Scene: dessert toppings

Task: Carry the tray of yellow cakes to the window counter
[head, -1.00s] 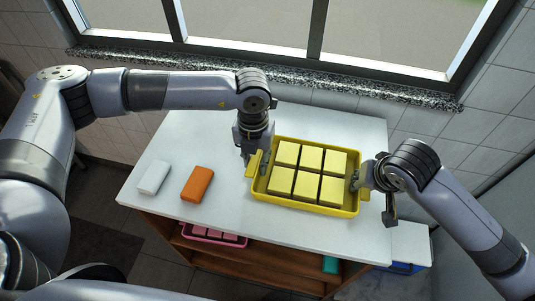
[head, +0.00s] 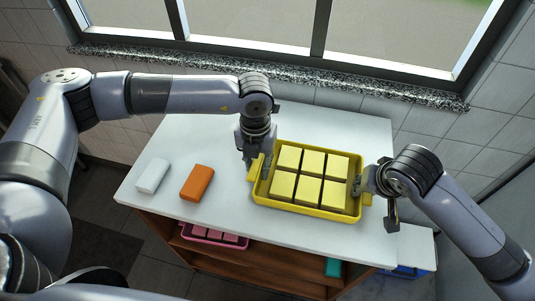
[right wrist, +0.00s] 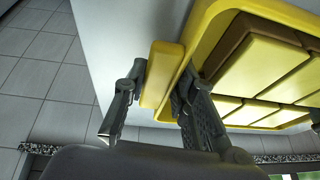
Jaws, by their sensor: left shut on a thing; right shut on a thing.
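The yellow tray (head: 307,209) holds several yellow cakes (head: 310,178) in two rows. It is at the white counter top (head: 215,150) below the window; I cannot tell whether it rests on the surface or is held just above it. My left gripper (head: 255,165) is shut on the tray's left handle. My right gripper (head: 363,184) is shut on the tray's right handle. In the right wrist view the right gripper's fingers (right wrist: 155,95) straddle the yellow handle (right wrist: 163,75), and the tray wall (right wrist: 200,45) and cakes (right wrist: 270,60) show beside it.
A white block (head: 153,175) and an orange block (head: 196,183) lie on the counter left of the tray. A pink tray (head: 213,238) and a teal item (head: 332,266) are on the shelf below. A speckled sill (head: 280,76) runs behind.

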